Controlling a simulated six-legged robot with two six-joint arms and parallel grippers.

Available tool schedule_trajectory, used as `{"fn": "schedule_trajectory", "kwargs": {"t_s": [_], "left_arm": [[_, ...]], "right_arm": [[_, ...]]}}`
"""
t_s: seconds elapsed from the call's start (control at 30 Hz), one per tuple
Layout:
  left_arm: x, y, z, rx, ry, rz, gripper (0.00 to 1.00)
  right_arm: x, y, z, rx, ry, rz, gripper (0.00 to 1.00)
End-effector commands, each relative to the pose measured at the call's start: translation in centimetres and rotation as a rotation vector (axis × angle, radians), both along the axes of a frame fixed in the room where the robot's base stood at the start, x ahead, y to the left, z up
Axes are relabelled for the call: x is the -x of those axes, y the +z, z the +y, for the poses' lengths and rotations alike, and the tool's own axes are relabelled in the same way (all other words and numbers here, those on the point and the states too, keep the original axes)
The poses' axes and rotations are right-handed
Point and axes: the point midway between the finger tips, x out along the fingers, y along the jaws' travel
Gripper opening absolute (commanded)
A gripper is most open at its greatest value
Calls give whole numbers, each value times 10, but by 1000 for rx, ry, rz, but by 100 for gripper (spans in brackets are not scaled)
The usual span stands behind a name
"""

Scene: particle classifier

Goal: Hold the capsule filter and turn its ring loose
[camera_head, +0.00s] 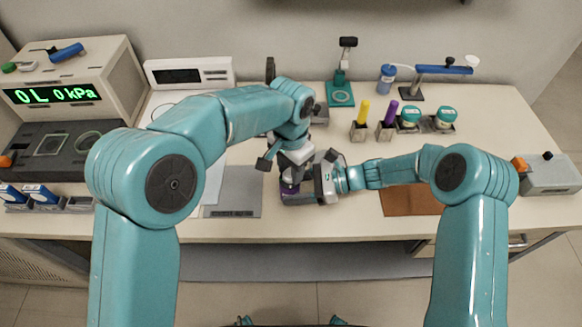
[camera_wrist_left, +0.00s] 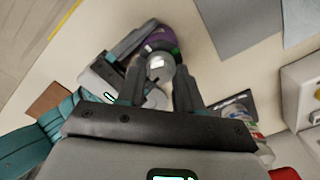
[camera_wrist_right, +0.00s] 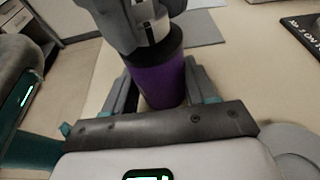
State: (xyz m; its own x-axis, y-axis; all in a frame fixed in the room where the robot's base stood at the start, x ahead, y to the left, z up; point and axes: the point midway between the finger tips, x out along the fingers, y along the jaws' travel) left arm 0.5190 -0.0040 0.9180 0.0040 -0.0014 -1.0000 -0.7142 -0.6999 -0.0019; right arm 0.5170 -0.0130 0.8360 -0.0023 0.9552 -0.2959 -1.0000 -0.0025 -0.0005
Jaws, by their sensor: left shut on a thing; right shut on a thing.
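The capsule filter (camera_wrist_right: 158,84) stands roughly upright, with a purple body and a darker ring (camera_wrist_right: 170,42) around its top. In the head view, only a small purple part (camera_head: 289,187) shows between my grippers. My right gripper (camera_wrist_right: 160,88) is shut on the purple body from the side, low over the table. My left gripper (camera_head: 291,166) comes down from above and is shut at the ring end. The left wrist view shows a silvery top (camera_wrist_left: 158,63) near its fingers and purple (camera_wrist_left: 158,38) beyond. The fingers hide much of the ring, so its exact contact is unclear.
A grey mat (camera_head: 233,192) lies left of the filter and a brown mat (camera_head: 408,203) to the right. A yellow marker (camera_head: 363,113), a purple marker (camera_head: 389,114) and teal-lidded jars (camera_head: 445,117) stand behind to the right.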

Motion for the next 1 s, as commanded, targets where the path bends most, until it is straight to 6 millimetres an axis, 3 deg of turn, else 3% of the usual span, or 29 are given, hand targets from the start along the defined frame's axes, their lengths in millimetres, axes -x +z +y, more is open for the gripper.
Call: {"fn": "schedule_trajectory", "kwargs": {"t_s": [1.0], "left_arm": [[2,-6,3,-7,897,12,5]], "right_arm": [[0,-1,0,0,0,0,0]]}}
